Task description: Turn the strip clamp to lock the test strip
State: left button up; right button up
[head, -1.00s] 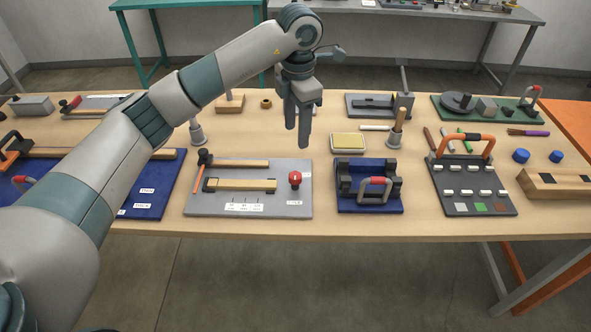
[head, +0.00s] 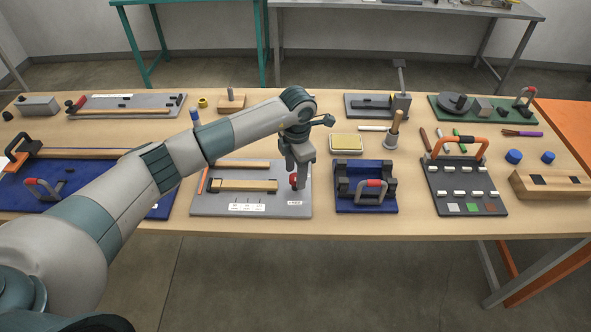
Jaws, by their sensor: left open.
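A grey board (head: 210,208) lies near the front edge of the table. It carries a pale wooden strip (head: 240,185) with dark end pieces, which looks like the test strip, and a second wooden bar behind it. A red knob (head: 293,180), probably the strip clamp, stands at the board's right side. My left gripper (head: 297,181) points down at the knob, with its open fingers at the knob and partly covering it. I cannot tell whether the fingers touch it. My right gripper is out of view.
A blue fixture with a red-grey handle (head: 371,184) stands close to the right of the grey board. A yellow pad (head: 346,143) lies behind it. A dark board with an orange handle (head: 459,146) is farther right. My left arm crosses over the blue board (head: 30,192) at left.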

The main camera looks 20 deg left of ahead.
pick_arm(q)
jog(key=shift+f, duration=0.3)
jog(key=shift+c, duration=0.6)
jog(key=c, duration=0.9)
